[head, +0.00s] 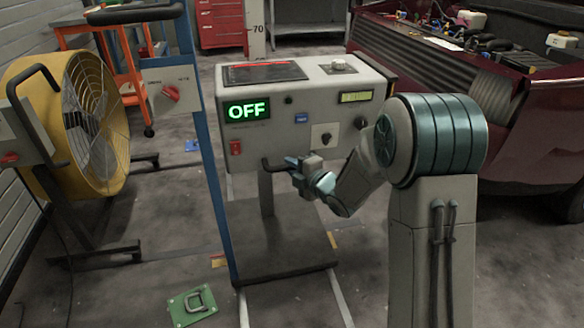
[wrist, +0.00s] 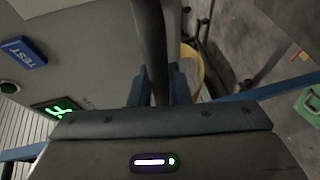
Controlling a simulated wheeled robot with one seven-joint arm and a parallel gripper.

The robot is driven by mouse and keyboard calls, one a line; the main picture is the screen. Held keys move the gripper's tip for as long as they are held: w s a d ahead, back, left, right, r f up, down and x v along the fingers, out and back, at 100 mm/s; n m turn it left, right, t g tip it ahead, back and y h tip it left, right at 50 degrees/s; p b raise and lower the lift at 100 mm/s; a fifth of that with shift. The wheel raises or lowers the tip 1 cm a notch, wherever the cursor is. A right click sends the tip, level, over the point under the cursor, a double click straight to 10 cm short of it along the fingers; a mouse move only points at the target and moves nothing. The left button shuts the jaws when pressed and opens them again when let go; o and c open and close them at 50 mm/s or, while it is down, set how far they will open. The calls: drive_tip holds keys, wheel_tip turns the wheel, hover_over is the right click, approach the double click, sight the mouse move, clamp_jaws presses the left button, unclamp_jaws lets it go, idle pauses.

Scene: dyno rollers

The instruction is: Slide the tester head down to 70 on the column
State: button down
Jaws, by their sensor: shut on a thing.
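In the wrist view the handle (wrist: 150,40) runs between my fingers. A blue TEST button (wrist: 24,52) is beside it. The head's own pointer on the scale is not visible.
A grey base plate (head: 275,245) lies below the box. A blue post (head: 208,160) stands at its left, near a yellow fan (head: 100,120). A dark red car (head: 510,110) is at the right.

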drive_tip(key=c, duration=1.4)
unclamp_jaws()
drive_tip(key=shift+o, duration=0.2)
drive_tip(key=p+v, duration=0.3)
drive_tip(key=v, duration=1.1)
drive_tip(key=shift+f, duration=0.1)
drive_tip(key=s+d+r+m+g+h+p, duration=0.1)
drive_tip(key=s+d+r+m+h+p, duration=0.15)
drive_tip(key=d+r+m+p, duration=0.3)
drive_tip(key=s+d+r+m+g+h+p, duration=0.15)
drive_tip(key=r+m+h+p, duration=0.25)
drive_tip(key=r+p, duration=0.4)
drive_tip(key=s+d+r+m+h+p, duration=0.1)
drive_tip(key=d+r+m+h+p, duration=0.3)
drive_tip(key=r, duration=0.4)
drive_tip(key=s+a+r+m+g+p, duration=0.1)
drive_tip(key=s+r+m+g+p, duration=0.6)
drive_tip(key=s+r+m+p, duration=0.4)
drive_tip(key=s+r+p, duration=0.4)
drive_tip(key=s+r, duration=0.1)
drive_tip(key=s, duration=0.2)
drive_tip(key=shift+s+a+r+m+p, duration=0.25)
drive_tip(key=shift+s+r+m+p, duration=0.05)
drive_tip(key=shift+m, duration=0.05)
